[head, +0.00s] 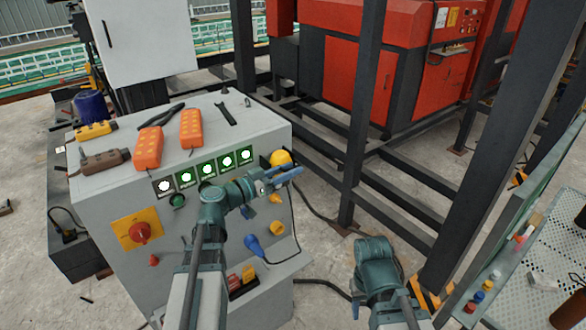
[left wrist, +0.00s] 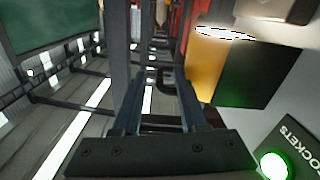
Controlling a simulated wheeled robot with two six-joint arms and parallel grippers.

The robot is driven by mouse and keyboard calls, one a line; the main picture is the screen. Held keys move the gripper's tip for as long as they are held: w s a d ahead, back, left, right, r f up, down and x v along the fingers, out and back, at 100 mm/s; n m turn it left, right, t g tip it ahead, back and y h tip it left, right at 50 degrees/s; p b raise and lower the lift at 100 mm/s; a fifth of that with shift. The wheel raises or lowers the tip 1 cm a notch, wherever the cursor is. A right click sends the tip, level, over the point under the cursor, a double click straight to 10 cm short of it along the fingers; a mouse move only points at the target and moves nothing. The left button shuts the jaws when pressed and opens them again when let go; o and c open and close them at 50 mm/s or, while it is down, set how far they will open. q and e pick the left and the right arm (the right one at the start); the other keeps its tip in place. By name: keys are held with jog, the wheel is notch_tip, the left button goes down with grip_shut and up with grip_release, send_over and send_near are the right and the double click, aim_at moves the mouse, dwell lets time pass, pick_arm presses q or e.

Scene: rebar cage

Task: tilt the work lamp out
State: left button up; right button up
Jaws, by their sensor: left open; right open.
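The work lamp (head: 281,158) is a yellow rounded piece at the right edge of the grey control cabinet (head: 225,140). In the left wrist view the lamp (left wrist: 212,62) is a yellow cylinder with a bright white face and a black part beside it, right of my fingers. My left gripper (head: 293,174) is open and empty, just in front of and below the lamp in the head view. Its fingers (left wrist: 158,78) have only background between them and appear apart from the lamp. My right arm shows at the lower right; its gripper jaws cannot be made out.
The cabinet front has lit green buttons (head: 205,168), a red rotary switch (head: 140,232) and a blue plug (head: 254,244). Orange pendants (head: 148,147) lie on its top. Dark steel posts (head: 362,110) and rails stand to the right. A perforated panel (head: 530,265) is at far right.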

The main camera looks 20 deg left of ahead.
pick_arm(q)
jog(key=shift+x, duration=0.8)
grip_shut()
